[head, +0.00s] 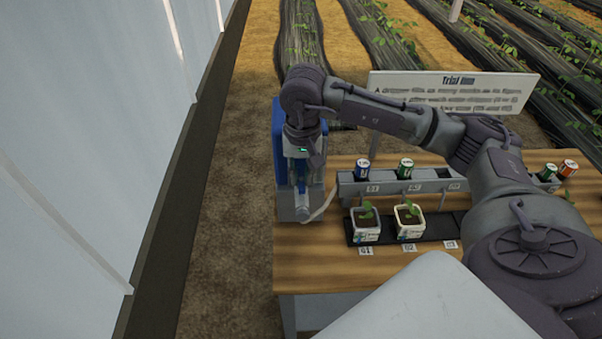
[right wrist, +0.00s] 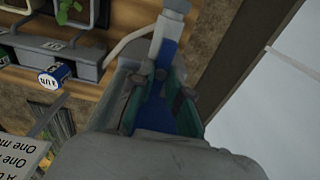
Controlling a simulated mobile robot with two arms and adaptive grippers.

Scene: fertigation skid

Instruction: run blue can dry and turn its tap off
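A small can with a blue label (head: 362,169) sits in the grey rail (head: 345,188) above the plate marked 1. It also shows in the right wrist view (right wrist: 53,76). At the table's left end stands a blue and grey unit (head: 279,150) with a pale hose (head: 322,207) running to the rail. My right gripper (head: 303,183) points down in front of this unit. In the right wrist view its fingers (right wrist: 158,88) stand on either side of a blue part; whether they touch it is unclear. No tap can be made out clearly. My left gripper is out of view.
A green-labelled can (head: 404,168) sits in the rail. Green (head: 547,173) and orange (head: 568,168) cans stand at the right. Potted seedlings (head: 366,224) (head: 408,221) stand in a black tray before the rail. A sign (head: 455,92) rises behind. The table's front left (head: 320,270) is clear.

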